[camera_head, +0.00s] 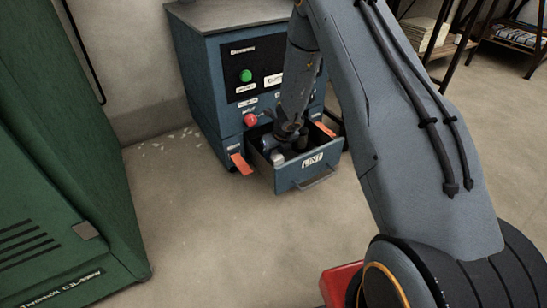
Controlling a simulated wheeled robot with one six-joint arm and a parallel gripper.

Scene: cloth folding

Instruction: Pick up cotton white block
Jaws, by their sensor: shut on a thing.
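My gripper (288,145) reaches down into the open drawer (312,172) of the blue machine. It is shut on a small pale piece (277,157), which looks like the cotton white block. The piece is low in the drawer, near its left side. The fingertips are dark and small, and the drawer front and my arm hide part of them. I cannot tell whether the piece touches the drawer floor.
The blue machine (205,90) has a green button, a red button and labels on its front. Orange tabs (241,164) stick out beside the drawer. A green cabinet (60,150) stands at left. Shelves (430,35) are at the back right.

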